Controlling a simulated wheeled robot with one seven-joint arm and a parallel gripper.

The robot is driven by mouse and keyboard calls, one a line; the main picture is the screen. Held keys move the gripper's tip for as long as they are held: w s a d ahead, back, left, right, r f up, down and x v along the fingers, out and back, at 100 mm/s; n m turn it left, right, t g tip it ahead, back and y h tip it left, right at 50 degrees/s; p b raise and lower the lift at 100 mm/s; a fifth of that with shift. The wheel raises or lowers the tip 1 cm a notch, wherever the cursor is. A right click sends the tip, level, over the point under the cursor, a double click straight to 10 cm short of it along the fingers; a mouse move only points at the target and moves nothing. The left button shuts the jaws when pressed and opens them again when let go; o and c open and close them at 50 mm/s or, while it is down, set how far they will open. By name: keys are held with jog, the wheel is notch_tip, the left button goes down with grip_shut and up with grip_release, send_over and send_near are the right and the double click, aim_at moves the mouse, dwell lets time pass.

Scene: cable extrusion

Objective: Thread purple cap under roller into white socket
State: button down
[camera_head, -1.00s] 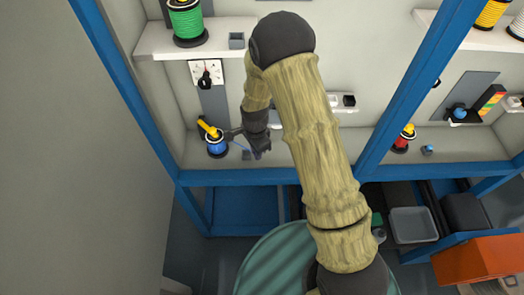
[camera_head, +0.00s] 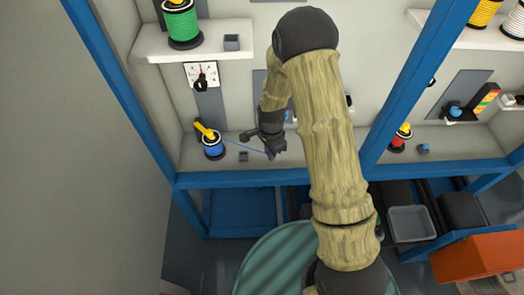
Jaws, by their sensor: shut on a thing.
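My gripper (camera_head: 271,150) is shut on the end of a thin blue cable (camera_head: 245,148), low in front of the back wall. The cable runs left from it to a blue and white spool (camera_head: 212,146) with a yellow lever on the shelf. A tiny purplish spot at the fingertips may be the cap; it is too small to be sure. A grey panel with blue parts shows behind my arm, but I cannot make out the roller. A white and dark fitting (camera_head: 350,102) peeks out right of my arm; I cannot tell whether it is the socket.
A blue frame post (camera_head: 405,85) stands right of my arm. A small dark block (camera_head: 243,157) sits on the shelf between spool and gripper.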

jog(key=shift+d+p, duration=0.45)
jog(key=shift+d, duration=4.5)
jog(key=shift+w+d+r+p, duration=0.1)
jog(key=shift+w+r+p, duration=0.1)
jog(key=shift+r+p, duration=0.15)
jog(key=w+d+r+p, duration=0.1)
jog(key=d+r+p, duration=0.3)
jog(key=r, duration=0.6)
jog(key=w+d+r+p, duration=0.1)
jog(key=d+r+p, duration=0.3)
jog(key=r+p, duration=0.4)
notch_tip(320, 180, up, 2)
jog(key=shift+d+r, duration=0.1)
jog(key=shift+d, duration=0.3)
jog(key=shift+w, duration=0.25)
jog(key=shift+w+f+p, duration=0.15)
jog(key=shift+w+p, duration=0.35)
jog(key=shift+w, duration=1.45)
jog(key=shift+w+f+p, duration=0.1)
jog(key=shift+w+p, duration=0.4)
jog(key=shift+w, duration=1.45)
jog(key=shift+s+f+b, duration=0.15)
jog(key=shift+f+b, duration=1.3)
jog(key=shift+f, duration=0.2)
